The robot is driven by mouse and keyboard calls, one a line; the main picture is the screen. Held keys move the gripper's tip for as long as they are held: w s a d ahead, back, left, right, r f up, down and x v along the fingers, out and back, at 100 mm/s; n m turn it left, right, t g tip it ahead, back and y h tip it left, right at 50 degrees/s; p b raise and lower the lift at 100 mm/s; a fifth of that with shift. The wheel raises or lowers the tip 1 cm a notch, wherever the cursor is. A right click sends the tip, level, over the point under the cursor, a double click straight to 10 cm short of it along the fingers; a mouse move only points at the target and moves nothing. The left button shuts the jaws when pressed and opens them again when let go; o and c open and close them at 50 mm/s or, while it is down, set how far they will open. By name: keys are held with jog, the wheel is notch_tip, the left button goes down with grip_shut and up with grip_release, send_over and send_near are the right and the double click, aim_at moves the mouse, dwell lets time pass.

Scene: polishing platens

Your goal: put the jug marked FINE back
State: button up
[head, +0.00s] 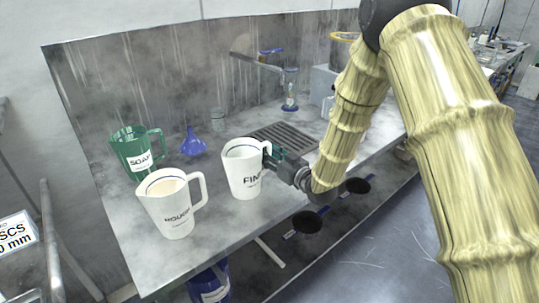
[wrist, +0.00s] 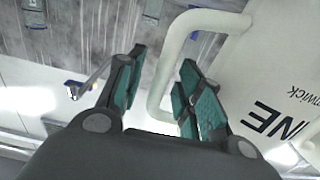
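The white jug marked FINE (head: 240,172) stands upright on the grey bench, near its front edge. Its handle faces right, toward my gripper (head: 275,158). In the wrist view, my gripper (wrist: 160,95) has its two teal-padded fingers apart. The jug's white handle (wrist: 161,78) shows in the gap between them, and the right finger covers its lower end. I see no clear contact on both sides of the handle. Part of the jug's lettering (wrist: 275,120) shows upside down at the right of the wrist view.
A white jug marked ROUGH (head: 172,208) and a green jug marked SOAP (head: 135,160) stand to the left. A blue funnel (head: 193,144) is behind. A drain grate (head: 285,137) lies behind my gripper. Dark round holders (head: 307,222) sit below the bench's front edge.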

jog(key=b+v, duration=0.2)
jog(key=v, duration=1)
jog(key=shift+r, duration=0.15)
